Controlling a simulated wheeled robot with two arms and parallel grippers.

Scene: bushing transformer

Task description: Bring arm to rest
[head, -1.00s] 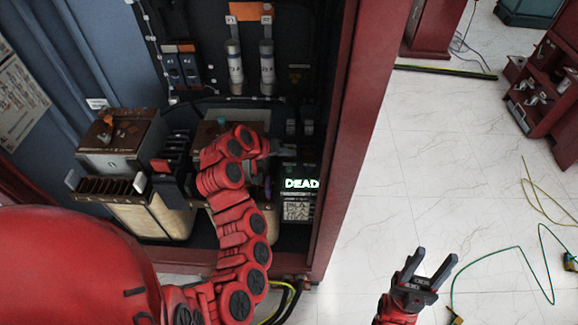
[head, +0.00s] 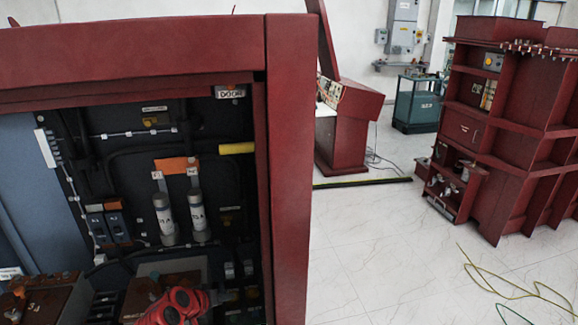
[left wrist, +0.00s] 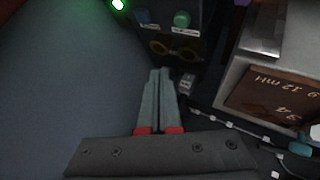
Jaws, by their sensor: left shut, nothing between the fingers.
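My left arm, red with dark joints, shows at the bottom of the head view, low inside the open cabinet. Its left gripper (head: 222,296) is small and dark there, in front of the cabinet's lower parts. In the left wrist view the two grey fingers of the left gripper (left wrist: 160,75) lie together, shut and empty. They point toward a dark panel (left wrist: 175,48) with a green knob and a lit green lamp, apart from it as far as I can tell. My right gripper is outside both current views.
The red cabinet frame (head: 290,160) rises beside my left arm. Two grey cylinders (head: 198,215) are on its back wall, above brown-topped blocks (head: 57,298). In the left wrist view a pale box with a brown plate (left wrist: 268,100) is at right. White floor (head: 390,250) is open at right.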

